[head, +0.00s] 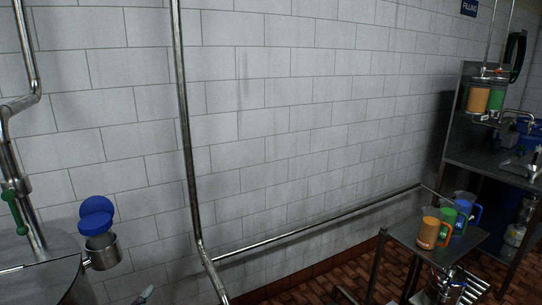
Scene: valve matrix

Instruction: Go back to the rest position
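Neither of my grippers can be made out in the head view. The valve equipment shows at the left: a steel pipe with a green handle (19,215) rises from a round steel tank (45,268) at the lower left corner. The task names no other object.
A tall steel pipe (184,120) runs down the tiled wall, joining a low horizontal pipe (320,222). Blue round caps (96,213) sit beside the tank. A small metal table (408,236) bears orange (430,233), green and blue mugs. A shelf unit (490,170) stands at the right.

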